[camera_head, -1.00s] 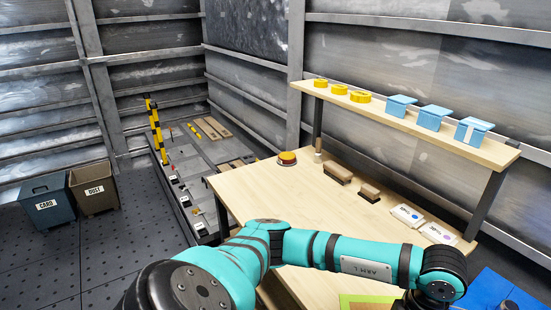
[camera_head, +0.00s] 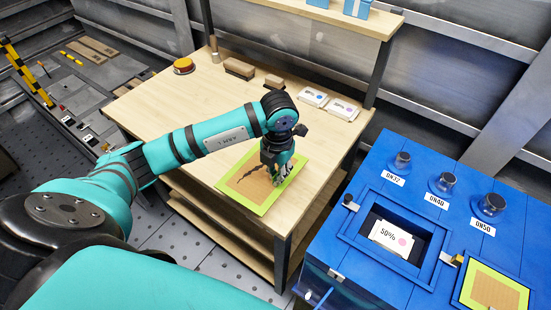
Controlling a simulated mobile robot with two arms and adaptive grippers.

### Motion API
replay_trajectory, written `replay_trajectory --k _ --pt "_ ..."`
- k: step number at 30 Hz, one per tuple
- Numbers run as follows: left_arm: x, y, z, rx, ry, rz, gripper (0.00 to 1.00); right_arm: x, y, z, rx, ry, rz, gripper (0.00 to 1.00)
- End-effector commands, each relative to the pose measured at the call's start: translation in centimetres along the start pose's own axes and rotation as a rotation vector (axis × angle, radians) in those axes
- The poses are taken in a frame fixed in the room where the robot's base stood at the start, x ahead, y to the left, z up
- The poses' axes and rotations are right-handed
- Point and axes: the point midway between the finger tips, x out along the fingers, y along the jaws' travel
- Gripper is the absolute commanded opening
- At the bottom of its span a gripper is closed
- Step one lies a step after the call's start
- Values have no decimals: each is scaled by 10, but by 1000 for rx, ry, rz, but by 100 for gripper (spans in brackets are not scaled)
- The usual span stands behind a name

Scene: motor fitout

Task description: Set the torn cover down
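The torn cover (camera_head: 243,190) is a flat panel with a lime-green border and a brown middle crossed by a jagged dark tear. It appears flat at the front of the wooden table (camera_head: 190,110); I cannot tell whether it touches the top. My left gripper (camera_head: 279,181) points down over the cover's right part and hides some of it. The fingers are small and dark, so I cannot tell whether they grip it. My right gripper is not in view.
A blue machine (camera_head: 340,262) stands right of the table, with a white 50% card (camera_head: 391,240) in its opening and another green-bordered panel (camera_head: 495,290). Two brown blocks (camera_head: 239,68) (camera_head: 274,82), white packs (camera_head: 312,97) and a red-yellow button (camera_head: 184,65) sit toward the table's back.

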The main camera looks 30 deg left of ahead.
Motion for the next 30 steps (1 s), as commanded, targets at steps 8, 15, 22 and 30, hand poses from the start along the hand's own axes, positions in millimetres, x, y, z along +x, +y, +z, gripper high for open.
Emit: replay_trajectory --k 8,15,22,30 --pt "4 24 39 0 -1 -1 0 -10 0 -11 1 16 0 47" --pt "20 30 47 2 6 -1 0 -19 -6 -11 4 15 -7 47" --pt "41 30 48 2 0 1 0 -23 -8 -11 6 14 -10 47" --pt "41 30 48 2 0 0 20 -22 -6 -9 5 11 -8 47"
